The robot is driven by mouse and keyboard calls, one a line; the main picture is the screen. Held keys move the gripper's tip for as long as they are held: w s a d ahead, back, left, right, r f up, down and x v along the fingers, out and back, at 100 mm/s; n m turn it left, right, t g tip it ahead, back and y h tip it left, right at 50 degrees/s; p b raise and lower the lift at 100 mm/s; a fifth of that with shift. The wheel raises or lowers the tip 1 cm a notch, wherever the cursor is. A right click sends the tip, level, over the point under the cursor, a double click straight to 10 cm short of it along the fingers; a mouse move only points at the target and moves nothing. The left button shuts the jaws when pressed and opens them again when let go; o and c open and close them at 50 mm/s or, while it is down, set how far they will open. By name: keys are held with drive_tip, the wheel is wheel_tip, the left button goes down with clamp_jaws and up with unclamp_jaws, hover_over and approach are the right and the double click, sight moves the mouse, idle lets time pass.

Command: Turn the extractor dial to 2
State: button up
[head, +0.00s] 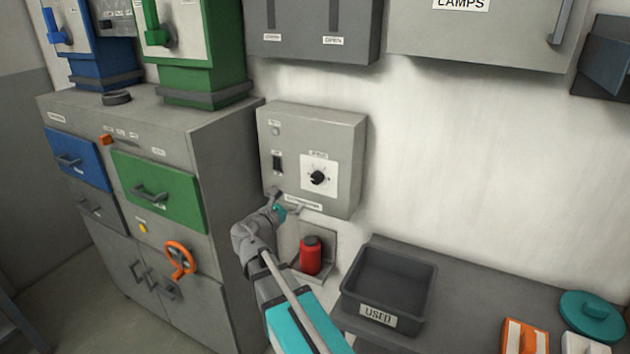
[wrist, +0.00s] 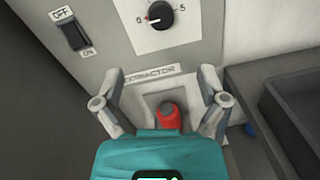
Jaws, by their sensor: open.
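The extractor dial (head: 318,178) is a black round knob on a white plate on the grey wall box (head: 293,143). In the wrist view the dial (wrist: 159,15) is at the top, with a 0 at its left and a 5 at its right. Its pointer seems to face left, near the 0; the top of the scale is cut off. My gripper (head: 287,203) is at the lower edge of the box, below and left of the dial, and touches nothing that I can make out. In the wrist view my gripper (wrist: 160,101) is open and empty, its fingers spread below the EXTRACTOR label (wrist: 150,75).
A black OFF/ON switch (wrist: 74,34) is left of the dial. A red canister (head: 311,256) stands in a bracket below the box. A dark USED bin (head: 388,285) is at right on the bench. A grey cabinet (head: 228,160) stands close at left.

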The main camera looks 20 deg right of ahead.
sight(314, 180)
drive_tip(key=x, duration=1.3)
drive_tip(key=shift+w+d, duration=0.1)
drive_tip(key=shift+w, duration=0.05)
drive_tip(key=c, duration=1.1)
